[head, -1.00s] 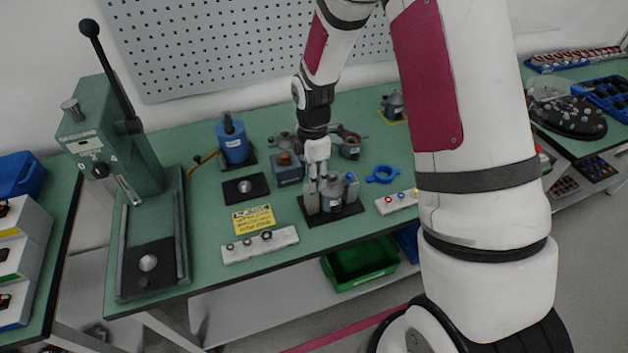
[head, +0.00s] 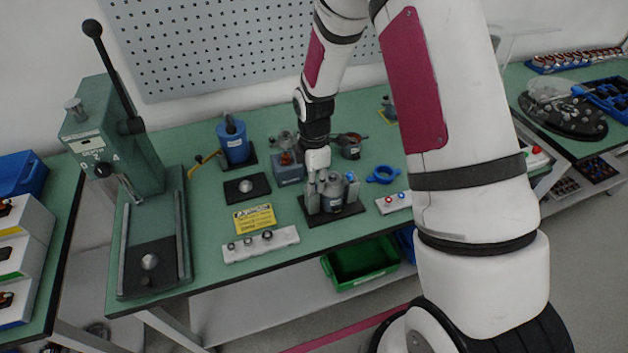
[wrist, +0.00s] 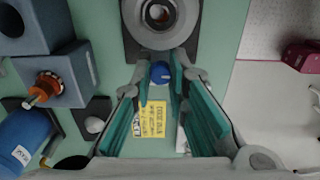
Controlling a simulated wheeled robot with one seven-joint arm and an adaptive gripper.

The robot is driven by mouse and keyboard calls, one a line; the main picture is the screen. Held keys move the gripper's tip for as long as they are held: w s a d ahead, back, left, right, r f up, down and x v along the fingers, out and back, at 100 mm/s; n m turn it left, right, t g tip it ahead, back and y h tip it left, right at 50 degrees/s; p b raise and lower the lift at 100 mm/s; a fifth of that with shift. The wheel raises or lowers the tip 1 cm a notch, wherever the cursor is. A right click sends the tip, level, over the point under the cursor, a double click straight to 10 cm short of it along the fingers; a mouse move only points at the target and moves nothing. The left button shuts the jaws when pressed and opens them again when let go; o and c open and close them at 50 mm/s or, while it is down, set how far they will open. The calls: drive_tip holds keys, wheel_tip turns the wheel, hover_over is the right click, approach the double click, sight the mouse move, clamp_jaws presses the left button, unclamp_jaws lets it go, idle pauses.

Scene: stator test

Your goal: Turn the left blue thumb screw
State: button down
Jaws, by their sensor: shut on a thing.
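The left blue thumb screw (wrist: 160,72) shows as a small blue knob between my fingertips in the wrist view. My gripper (wrist: 160,66) is shut on it, with teal pads on either side. The screw stands beside a grey round fixture (wrist: 158,14) on a black base plate (wrist: 134,50). In the head view my gripper (head: 313,208) points down at the left side of the fixture (head: 332,195), and its fingers hide the left screw. The right blue thumb screw (head: 352,180) is uncovered on the fixture's other side.
A grey block (head: 288,168) and a blue cylinder (head: 234,140) stand close to the left. A yellow label (head: 254,218) and a white button strip (head: 262,245) lie in front left. A blue ring (head: 383,174) lies to the right. A green press (head: 110,150) stands at the far left.

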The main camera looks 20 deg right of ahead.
drive_tip(key=m, duration=0.5)
drive_tip(key=shift+m, duration=0.4)
drive_tip(key=m, duration=0.4)
drive_tip(key=shift+m, duration=0.3)
idle(0.4)
drive_tip(key=c, duration=1.5)
unclamp_jaws()
drive_tip(key=shift+c, duration=0.2)
